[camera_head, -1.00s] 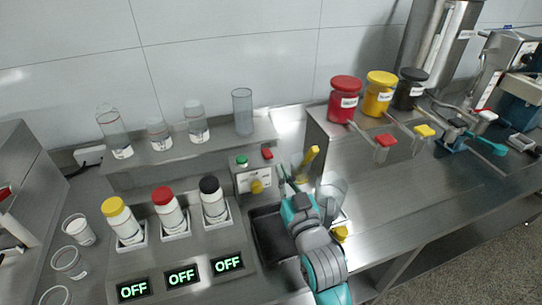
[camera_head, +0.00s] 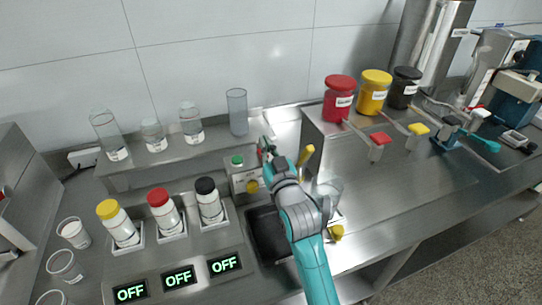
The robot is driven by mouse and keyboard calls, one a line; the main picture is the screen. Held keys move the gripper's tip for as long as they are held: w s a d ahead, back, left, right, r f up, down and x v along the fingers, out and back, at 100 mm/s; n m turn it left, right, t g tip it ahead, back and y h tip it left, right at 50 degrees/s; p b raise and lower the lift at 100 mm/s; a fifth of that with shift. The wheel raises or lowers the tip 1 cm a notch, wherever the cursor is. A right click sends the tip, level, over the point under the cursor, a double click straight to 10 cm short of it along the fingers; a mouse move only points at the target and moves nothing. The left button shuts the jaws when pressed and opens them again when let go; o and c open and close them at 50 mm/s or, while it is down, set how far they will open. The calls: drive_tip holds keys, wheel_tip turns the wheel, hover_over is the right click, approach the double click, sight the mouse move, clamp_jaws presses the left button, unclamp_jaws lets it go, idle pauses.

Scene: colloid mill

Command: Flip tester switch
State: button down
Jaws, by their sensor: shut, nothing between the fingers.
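The tester, a small grey box (camera_head: 240,183), stands at the front of the shelf. It has a green button (camera_head: 237,161) on top and a yellow knob (camera_head: 252,186) on its front. My gripper (camera_head: 265,143) is shut and empty, over the right end of the box where the red switch sits. The gripper mostly hides the red switch, so I cannot tell whether they touch or which way the switch is tilted. Three displays read OFF in green; one of them is the right display (camera_head: 225,264).
Bottles with yellow (camera_head: 107,209), red and black caps stand left of my arm. Glass cylinders (camera_head: 237,112) stand on the shelf behind. A yellow handle (camera_head: 305,156) is close right of my gripper. Red, yellow and black jars (camera_head: 340,98) stand on the right bench.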

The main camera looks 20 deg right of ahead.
drive_tip(key=shift+s+f, duration=0.15)
drive_tip(key=shift+f, duration=0.85)
drive_tip(key=shift+s+f, duration=0.1)
drive_tip(key=shift+f, duration=0.85)
